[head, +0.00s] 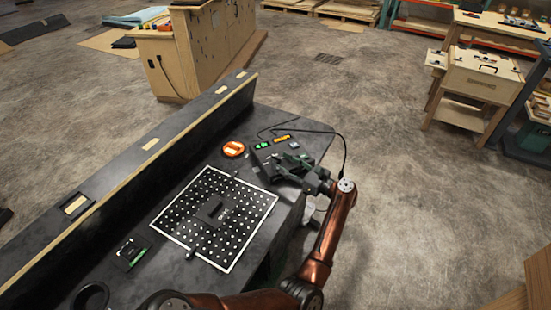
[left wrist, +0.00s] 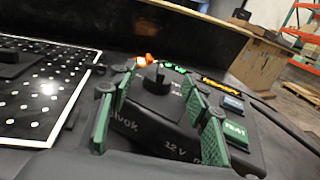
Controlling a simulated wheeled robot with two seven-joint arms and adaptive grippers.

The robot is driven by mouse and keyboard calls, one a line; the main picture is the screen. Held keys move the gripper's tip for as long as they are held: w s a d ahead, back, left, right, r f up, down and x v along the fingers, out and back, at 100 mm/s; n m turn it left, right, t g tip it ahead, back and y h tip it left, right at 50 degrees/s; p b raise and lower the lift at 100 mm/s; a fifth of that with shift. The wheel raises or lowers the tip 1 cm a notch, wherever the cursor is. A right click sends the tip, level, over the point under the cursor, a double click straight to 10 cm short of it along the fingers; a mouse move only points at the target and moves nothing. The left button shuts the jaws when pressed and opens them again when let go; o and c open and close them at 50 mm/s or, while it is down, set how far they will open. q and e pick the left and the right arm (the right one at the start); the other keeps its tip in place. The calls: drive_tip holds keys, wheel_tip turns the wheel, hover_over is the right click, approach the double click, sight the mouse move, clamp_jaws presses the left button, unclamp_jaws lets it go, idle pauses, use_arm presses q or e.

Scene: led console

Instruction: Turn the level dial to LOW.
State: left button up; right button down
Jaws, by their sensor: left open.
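The dark console (head: 259,168) sits on the black table and is largely hidden by my left gripper (head: 283,166) in the head view. In the left wrist view, the black level dial (left wrist: 157,79) stands up from the console top (left wrist: 150,127). I see no clear contact between pads and dial. The dial's LOW mark and pointer direction cannot be read. My right gripper is not in view.
A perforated board with a white border (head: 158,224) lies left of the console. An orange round object (head: 233,149), a green display (head: 262,146) and an amber display (head: 282,139) are behind. A ledge (head: 150,150) runs along the table.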

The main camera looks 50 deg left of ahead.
sight(280, 160)
use_arm(q)
drive_tip(key=d, duration=0.5)
drive_tip(key=w+d, duration=0.1)
drive_tip(key=d, duration=0.1)
drive_tip(key=shift+d, duration=0.2)
drive_tip(key=a, duration=0.4)
drive_tip(key=s+a, duration=0.1)
drive_tip(key=a, duration=0.7)
drive_tip(key=shift+s, duration=0.3)
